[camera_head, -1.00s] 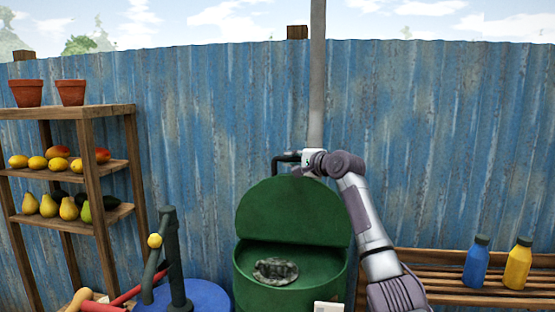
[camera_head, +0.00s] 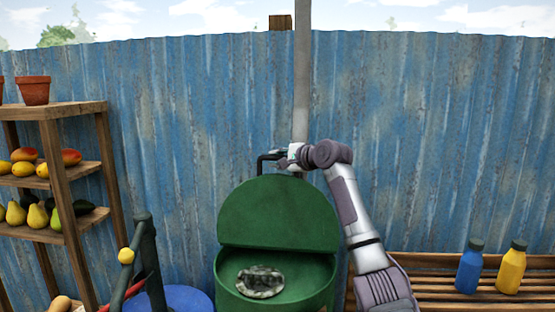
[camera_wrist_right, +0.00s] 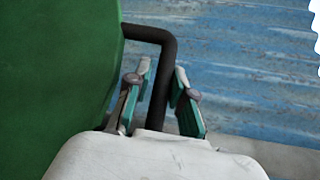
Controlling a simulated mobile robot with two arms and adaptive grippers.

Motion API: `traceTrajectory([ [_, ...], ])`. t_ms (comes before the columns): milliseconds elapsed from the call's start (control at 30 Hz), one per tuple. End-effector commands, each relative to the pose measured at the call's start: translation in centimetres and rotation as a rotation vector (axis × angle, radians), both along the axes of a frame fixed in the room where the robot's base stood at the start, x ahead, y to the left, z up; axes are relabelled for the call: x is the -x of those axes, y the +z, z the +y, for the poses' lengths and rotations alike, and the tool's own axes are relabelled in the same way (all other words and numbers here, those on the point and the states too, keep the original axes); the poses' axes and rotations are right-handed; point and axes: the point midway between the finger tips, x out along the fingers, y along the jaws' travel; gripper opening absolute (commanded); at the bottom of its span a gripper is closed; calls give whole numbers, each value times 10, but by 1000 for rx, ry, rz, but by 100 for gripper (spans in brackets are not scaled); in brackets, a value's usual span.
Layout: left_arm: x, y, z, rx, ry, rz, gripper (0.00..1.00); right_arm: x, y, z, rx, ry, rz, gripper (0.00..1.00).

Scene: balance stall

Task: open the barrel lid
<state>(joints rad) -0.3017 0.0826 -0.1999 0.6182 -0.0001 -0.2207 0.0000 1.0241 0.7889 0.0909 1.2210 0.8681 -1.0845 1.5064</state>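The green barrel (camera_head: 275,299) stands at the lower middle of the head view. Its green lid (camera_head: 280,214) is raised and stands steeply up at the back of the opening. A bent black handle (camera_head: 262,163) sticks out at the lid's top. My right gripper (camera_head: 290,158) is at this handle. A grey, mottled round object (camera_head: 260,282) shows inside the barrel. My left gripper is not in view.
A wooden shelf (camera_head: 80,112) with fruit and pots stands at left. A dark post with a yellow knob (camera_head: 126,256) and a blue round top (camera_head: 185,299) are left of the barrel. A bench (camera_head: 430,264) with blue and yellow bottles is at right. A corrugated fence (camera_head: 440,140) stands behind.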

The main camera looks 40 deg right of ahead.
Motion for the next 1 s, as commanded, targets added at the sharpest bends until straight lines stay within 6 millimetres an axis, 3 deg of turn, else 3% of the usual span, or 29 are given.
traceTrajectory([
  [100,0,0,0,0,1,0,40,0,0,0,0,0,0,42],
  [467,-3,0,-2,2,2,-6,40,5,2,-1,2,-2,-4,42],
  [1000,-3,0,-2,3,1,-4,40,101,24,4,2,-1,-2,42],
])
